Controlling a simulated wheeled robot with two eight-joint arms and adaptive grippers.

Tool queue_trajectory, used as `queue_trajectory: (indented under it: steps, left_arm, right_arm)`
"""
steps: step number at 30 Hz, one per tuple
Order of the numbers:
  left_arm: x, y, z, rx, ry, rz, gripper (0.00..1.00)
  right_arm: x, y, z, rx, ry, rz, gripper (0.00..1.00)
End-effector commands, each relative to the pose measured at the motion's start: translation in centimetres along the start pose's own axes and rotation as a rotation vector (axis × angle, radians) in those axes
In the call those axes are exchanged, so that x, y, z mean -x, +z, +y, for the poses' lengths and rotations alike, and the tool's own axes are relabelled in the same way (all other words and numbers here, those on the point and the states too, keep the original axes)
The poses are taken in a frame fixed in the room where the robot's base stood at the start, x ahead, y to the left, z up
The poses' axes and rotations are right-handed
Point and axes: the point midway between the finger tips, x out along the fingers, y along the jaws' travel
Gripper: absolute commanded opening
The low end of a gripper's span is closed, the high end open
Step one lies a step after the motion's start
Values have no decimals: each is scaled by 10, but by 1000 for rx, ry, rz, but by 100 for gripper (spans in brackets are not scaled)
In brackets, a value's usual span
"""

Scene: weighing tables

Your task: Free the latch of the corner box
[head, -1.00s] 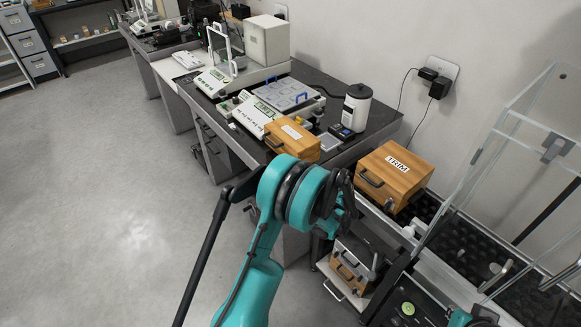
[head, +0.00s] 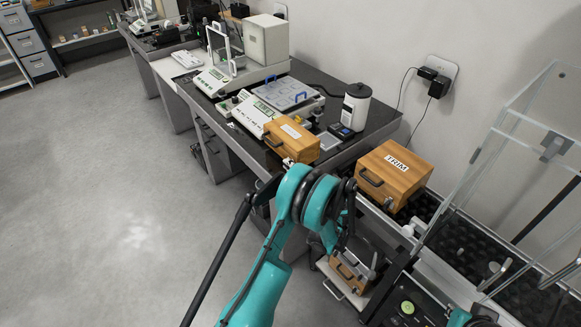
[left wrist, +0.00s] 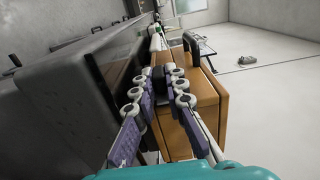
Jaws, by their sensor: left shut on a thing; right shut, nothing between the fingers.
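The corner box (head: 292,141) is a light wooden box with a pale label and a dark front handle, at the near corner of the weighing table (head: 354,151). In the left wrist view a wooden box (left wrist: 205,105) with a black handle (left wrist: 191,48) stands just right of my left gripper (left wrist: 164,80). The fingers are shut on a small dark piece beside it, apparently the latch, mostly hidden by the fingertips. In the head view my arm hides this gripper. Only a teal piece of my right arm shows at bottom right; its gripper is out of sight.
A wooden box marked TRIM (head: 397,172) stands right of the table. A glass enclosure (head: 530,160) is at the right. Scales (head: 252,113) and a white canister (head: 357,106) stand behind the corner box. Another wooden box (head: 346,274) is low down. Floor at left is clear.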

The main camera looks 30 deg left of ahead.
Motion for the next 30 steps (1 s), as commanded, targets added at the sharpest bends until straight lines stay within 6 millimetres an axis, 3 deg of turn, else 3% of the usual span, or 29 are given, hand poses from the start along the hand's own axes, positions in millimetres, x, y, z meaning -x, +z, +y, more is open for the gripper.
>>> queue_trajectory:
  steps: [2,3,5,17,30]
  left_arm:
    - [0,0,1,0,2,-1,0]
    - [0,0,1,0,2,-1,22]
    - [0,0,0,0,2,-1,33]
    - [9,-1,0,0,1,3,33]
    - [97,-1,0,0,2,3,33]
  right_arm:
    - [0,0,0,0,0,0,0]
    - [0,0,0,0,0,0,0]
    - [0,0,0,0,0,0,0]
    - [0,0,0,0,0,0,0]
    - [0,0,0,0,0,0,0]
